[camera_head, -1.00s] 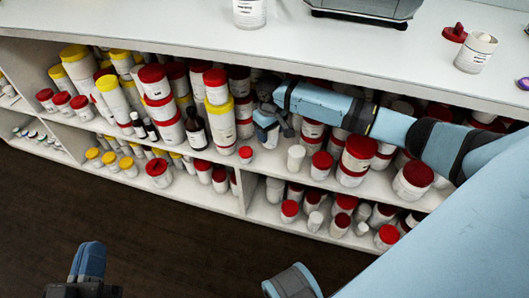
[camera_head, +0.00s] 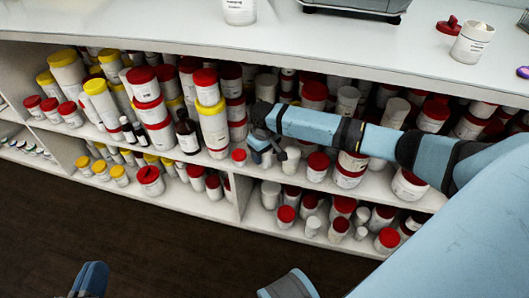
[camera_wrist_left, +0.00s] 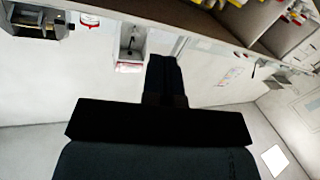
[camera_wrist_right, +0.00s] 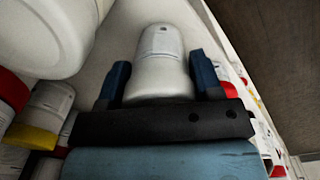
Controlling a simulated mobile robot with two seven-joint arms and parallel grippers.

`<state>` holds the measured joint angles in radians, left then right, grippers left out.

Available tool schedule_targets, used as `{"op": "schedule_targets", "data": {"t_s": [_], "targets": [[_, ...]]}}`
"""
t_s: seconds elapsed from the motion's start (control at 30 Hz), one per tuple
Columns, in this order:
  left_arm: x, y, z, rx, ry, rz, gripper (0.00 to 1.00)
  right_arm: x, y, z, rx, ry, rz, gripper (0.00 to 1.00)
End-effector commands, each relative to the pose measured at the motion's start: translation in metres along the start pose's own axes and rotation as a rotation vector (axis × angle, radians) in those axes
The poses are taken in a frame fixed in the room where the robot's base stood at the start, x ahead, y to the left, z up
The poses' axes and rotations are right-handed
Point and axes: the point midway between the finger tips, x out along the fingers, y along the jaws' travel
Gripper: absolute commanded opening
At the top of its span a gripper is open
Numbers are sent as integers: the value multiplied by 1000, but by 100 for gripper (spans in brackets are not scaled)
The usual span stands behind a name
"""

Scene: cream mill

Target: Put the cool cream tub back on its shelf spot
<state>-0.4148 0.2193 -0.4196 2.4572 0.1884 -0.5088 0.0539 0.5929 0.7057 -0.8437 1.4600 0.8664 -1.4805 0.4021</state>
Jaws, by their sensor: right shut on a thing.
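My right gripper (camera_head: 264,155) reaches into the upper shelf bay in the head view. In the right wrist view, the right gripper (camera_wrist_right: 165,82) is shut on a plain white tub (camera_wrist_right: 160,60), with a blue finger on each side of it. The tub's small label is too blurred to read. In the head view only a little white shows between the fingers, so I cannot tell whether the tub touches the shelf board. My left gripper (camera_wrist_left: 166,78) is shut and empty, away from the shelf, low at the left of the head view.
A white pot (camera_head: 291,160) stands close right of my right gripper, and a small red-capped jar (camera_head: 239,156) close left. Red-lidded and yellow-lidded tubs crowd the shelves. The counter (camera_head: 150,22) overhangs the bay, with an open tub (camera_head: 471,44) on top.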

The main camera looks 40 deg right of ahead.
Motion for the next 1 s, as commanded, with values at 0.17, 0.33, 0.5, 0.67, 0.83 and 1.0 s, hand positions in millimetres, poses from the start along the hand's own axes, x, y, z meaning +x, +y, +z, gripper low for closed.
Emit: {"op": "schedule_targets", "data": {"t_s": [0.17,0.33,0.5,0.67,0.83,1.0], "targets": [[0,0,0,-1,2,0,0,1,0,0,0,0,0,85],[0,0,0,-1,0,-1,0,0,0,0,0,0,0,85],[0,0,1,-2,-9,0,0,-7,0,0,0,2,0,85],[-2,4,-22,-2,58,-6,0,-36,1,0,1,2,0,85],[-5,7,-46,1,135,-14,0,-74,0,0,0,3,0,85],[-8,9,-62,5,196,-20,0,-104,0,0,0,1,-1,85]]}}
